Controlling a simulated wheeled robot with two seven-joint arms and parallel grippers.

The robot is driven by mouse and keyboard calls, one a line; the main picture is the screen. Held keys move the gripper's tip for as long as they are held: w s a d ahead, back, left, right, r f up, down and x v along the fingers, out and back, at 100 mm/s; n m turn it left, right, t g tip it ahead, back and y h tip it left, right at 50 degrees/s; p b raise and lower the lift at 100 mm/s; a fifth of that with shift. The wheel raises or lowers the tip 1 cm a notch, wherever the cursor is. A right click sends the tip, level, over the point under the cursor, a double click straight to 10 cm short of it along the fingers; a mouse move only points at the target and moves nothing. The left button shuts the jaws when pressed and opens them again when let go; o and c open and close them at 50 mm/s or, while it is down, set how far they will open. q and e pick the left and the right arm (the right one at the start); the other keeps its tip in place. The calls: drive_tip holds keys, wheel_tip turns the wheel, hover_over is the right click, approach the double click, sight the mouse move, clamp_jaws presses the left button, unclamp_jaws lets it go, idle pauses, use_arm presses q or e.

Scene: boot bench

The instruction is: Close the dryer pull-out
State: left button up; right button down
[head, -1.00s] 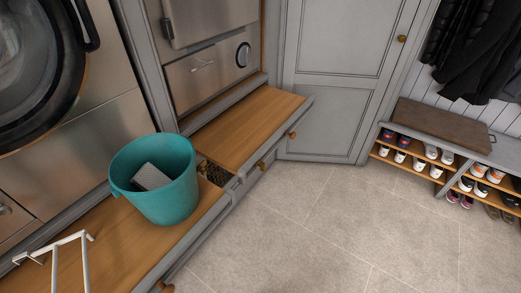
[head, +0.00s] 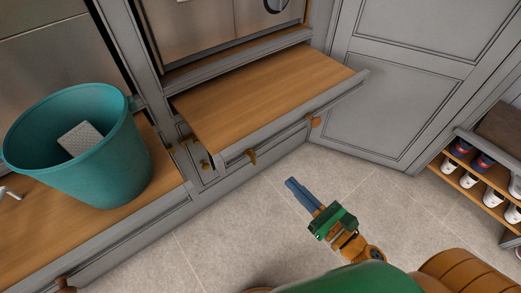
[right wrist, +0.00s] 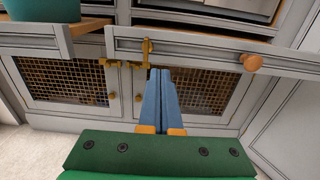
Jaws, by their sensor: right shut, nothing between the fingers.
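A wooden pull-out board (head: 260,92) with a grey front stands out below the steel appliance in the middle of the head view. Its front (right wrist: 200,52) also shows in the right wrist view, with a round orange-brown knob (head: 313,122) at its right and a brass latch (head: 251,156) near its left end. My right gripper (head: 291,183) is shut and empty, its blue fingers out over the floor in front of the pull-out. In the right wrist view its fingertips (right wrist: 160,72) appear just below the front, near the latch; I see no clear contact. My left gripper is out of view.
A teal bucket (head: 110,175) holding a grey block (head: 82,140) stands on another wooden surface at left. Mesh-fronted cabinet doors (right wrist: 68,85) lie below. A grey cabinet door (head: 385,85) and shoe rack (head: 470,182) are at right. Tiled floor in front is clear.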

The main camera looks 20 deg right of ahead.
sight(256, 147)
drive_tip(key=p+x, duration=0.1)
drive_tip(key=x, duration=1)
drive_tip(key=shift+w+a+p, duration=0.1)
drive_tip(key=shift+w+p, duration=0.15)
drive_tip(key=shift+p, duration=0.05)
drive_tip(key=shift+w+a, duration=0.15)
drive_tip(key=shift+w, duration=0.2)
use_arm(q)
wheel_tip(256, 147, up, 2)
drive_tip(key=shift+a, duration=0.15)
